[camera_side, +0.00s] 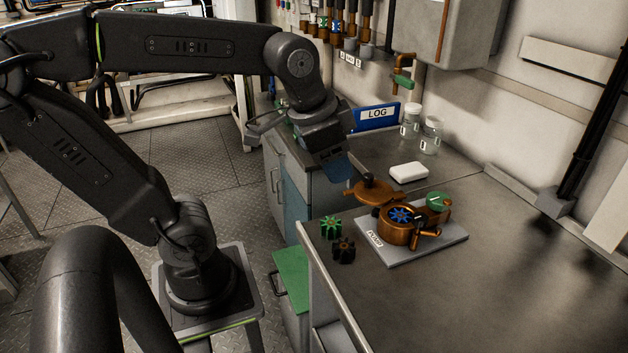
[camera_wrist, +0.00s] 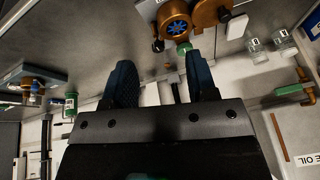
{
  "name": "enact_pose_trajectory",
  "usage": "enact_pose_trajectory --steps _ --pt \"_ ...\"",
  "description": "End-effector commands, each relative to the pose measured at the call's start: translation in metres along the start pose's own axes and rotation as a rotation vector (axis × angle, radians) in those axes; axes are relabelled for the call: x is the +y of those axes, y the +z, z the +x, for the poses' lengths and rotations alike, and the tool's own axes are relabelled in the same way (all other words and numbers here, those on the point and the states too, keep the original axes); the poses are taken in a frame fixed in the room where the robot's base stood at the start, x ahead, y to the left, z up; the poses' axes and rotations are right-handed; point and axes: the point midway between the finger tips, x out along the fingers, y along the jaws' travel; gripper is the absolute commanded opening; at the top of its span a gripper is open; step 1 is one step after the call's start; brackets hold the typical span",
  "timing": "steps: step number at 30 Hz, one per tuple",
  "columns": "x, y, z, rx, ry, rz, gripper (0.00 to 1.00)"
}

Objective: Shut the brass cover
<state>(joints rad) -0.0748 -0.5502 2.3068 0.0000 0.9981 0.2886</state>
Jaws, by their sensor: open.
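The brass cover (camera_side: 374,194) is a flat disc with a dark knob on top. In the side view it stands out to the far left of the brass pump body (camera_side: 397,231), clear of its mouth. The mouth is open and a blue toothed wheel (camera_side: 400,215) shows inside. The blue wheel also shows in the wrist view (camera_wrist: 175,28). My gripper (camera_side: 337,168) is open and empty, above and to the left of the cover, apart from it. Its two dark blue fingers stand wide apart in the wrist view (camera_wrist: 160,78).
The pump stands on a grey base plate (camera_side: 436,247). A green toothed wheel (camera_side: 331,228) and a dark one (camera_side: 344,250) lie at its left. A white block (camera_side: 408,171), two jars (camera_side: 431,136) and a blue LOG binder (camera_side: 376,116) stand behind. The right bench top is clear.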

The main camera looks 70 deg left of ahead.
Motion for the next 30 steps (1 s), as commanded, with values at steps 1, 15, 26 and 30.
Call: enact_pose_trajectory --steps 1,15,26,30 --pt "0.006 0.008 0.0 0.019 0.0 -0.029 0.52" --pt "0.028 0.041 0.007 0.108 0.016 -0.217 0.52" --pt "0.027 0.039 0.006 0.102 0.015 -0.206 0.42" --pt "0.015 0.02 0.001 0.051 0.011 -0.086 0.28"
